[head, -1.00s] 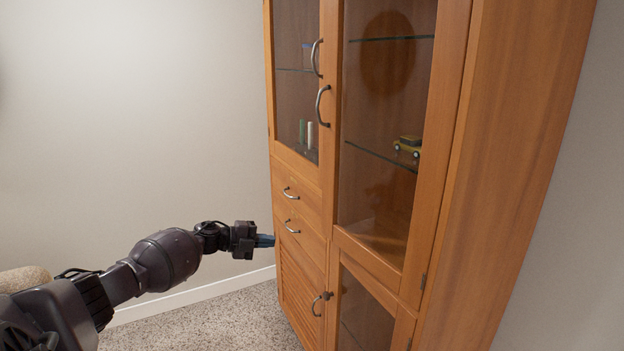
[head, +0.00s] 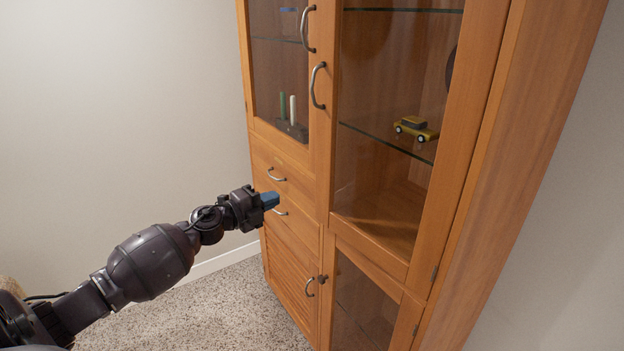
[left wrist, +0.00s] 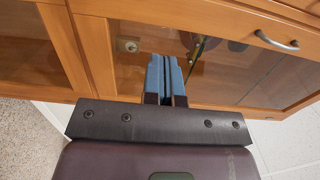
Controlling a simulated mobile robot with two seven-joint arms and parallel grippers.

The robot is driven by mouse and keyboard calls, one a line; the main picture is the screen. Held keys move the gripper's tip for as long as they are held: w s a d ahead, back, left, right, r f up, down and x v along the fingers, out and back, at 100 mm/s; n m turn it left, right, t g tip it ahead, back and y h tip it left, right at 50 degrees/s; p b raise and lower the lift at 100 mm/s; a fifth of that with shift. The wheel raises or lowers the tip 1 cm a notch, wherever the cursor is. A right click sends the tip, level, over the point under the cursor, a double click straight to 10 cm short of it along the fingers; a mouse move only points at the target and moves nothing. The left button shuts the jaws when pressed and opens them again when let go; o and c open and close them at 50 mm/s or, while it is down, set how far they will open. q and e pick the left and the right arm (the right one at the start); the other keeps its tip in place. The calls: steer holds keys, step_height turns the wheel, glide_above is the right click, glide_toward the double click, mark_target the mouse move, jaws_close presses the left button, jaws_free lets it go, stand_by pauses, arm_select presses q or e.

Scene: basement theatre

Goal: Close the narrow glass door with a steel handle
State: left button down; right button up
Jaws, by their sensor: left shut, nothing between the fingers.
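A tall wooden cabinet has two upper glass doors. The left glass door (head: 277,60) and the right glass door (head: 385,110) each have a curved steel handle, the left one's handle (head: 308,28) higher in the picture than the right one's (head: 318,85). I cannot tell surely which door is the narrow one, or whether either stands slightly ajar. My left gripper (head: 271,200) is shut and empty, its blue fingers in front of the drawers, below the left glass door. In the left wrist view, the shut fingers (left wrist: 167,65) point towards a wood-framed glass panel with a steel handle (left wrist: 277,41). My right gripper is out of view.
Two drawers with steel handles (head: 277,175) and a louvred lower door (head: 290,280) are below. A lower glass door (head: 362,300) is at the right. A yellow toy car (head: 415,129) is on a glass shelf. Carpet (head: 215,305) is clear left of the cabinet.

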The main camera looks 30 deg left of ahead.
mark_target(321, 179)
arm_select(q)
steer(key=x, duration=1.4)
steer(key=shift+d, duration=0.1)
steer(key=w+b, duration=0.1)
steer(key=w+d+m+h+b, duration=0.1)
steer(key=w+b, duration=0.1)
steer(key=shift+w+f+g+h, duration=0.1)
steer(key=shift+f+g+h, duration=0.05)
steer(key=shift+g+h, duration=0.15)
steer(key=shift+w+b, duration=0.25)
steer(key=shift+b, duration=0.05)
steer(key=shift+r+h, duration=0.3)
steer(key=shift+r, duration=0.2)
steer(key=shift+r, duration=0.15)
steer(key=shift+s, duration=0.1)
